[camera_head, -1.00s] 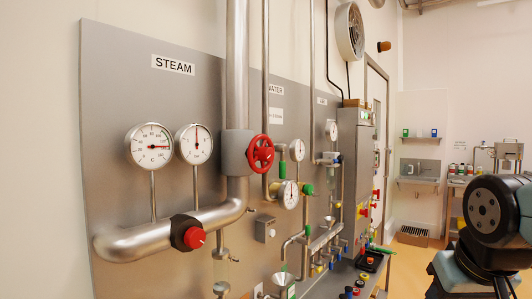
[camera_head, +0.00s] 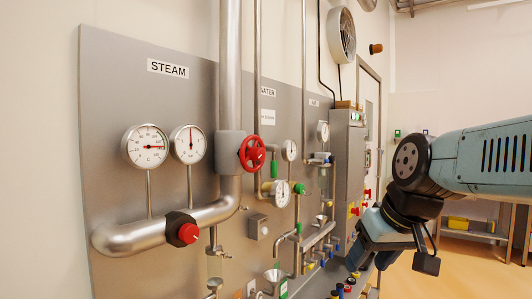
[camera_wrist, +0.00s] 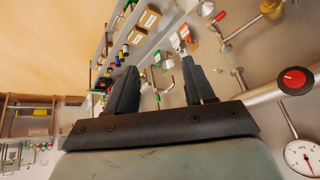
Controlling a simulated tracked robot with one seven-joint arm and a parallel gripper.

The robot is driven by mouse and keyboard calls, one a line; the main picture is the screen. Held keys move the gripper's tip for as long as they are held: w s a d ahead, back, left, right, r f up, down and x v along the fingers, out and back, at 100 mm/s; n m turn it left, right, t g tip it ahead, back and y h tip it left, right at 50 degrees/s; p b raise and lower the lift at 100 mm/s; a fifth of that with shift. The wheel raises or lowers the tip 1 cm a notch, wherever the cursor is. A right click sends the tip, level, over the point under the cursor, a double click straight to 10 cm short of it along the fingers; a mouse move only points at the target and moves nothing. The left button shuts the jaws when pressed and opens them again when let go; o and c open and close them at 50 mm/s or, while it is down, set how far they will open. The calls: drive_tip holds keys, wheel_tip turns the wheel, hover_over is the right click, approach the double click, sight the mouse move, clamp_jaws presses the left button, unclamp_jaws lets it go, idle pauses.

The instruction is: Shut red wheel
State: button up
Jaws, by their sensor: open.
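The red wheel (camera_head: 252,152) is a spoked handwheel on a grey valve body on the vertical steam pipe, below and right of the STEAM label. My gripper (camera_head: 368,264) is right of the wheel and lower in the head view, apart from it, with its fingers pointing down. In the wrist view my gripper (camera_wrist: 160,64) shows two dark fingers spread apart with nothing between them. The red wheel is not visible in the wrist view.
A red knob (camera_head: 188,234) sits on the horizontal steam pipe (camera_head: 130,238). Two round gauges (camera_head: 146,146) stand above it. Thinner pipes, valves and a control cabinet (camera_head: 348,160) line the panel to the right. Open floor (camera_head: 465,265) lies at the right.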

drive_tip(key=w+a+r+n+y, duration=0.4)
drive_tip(key=w+a+r+y, duration=0.1)
drive_tip(key=w+r, duration=0.8)
drive_tip(key=n+t+y, duration=0.2)
drive_tip(key=n+y, duration=0.2)
approach(262, 153)
drive_tip(key=x, duration=0.9)
drive_tip(key=c, duration=0.8)
drive_tip(key=shift+d, duration=0.2)
drive_tip(key=shift+a, duration=0.1)
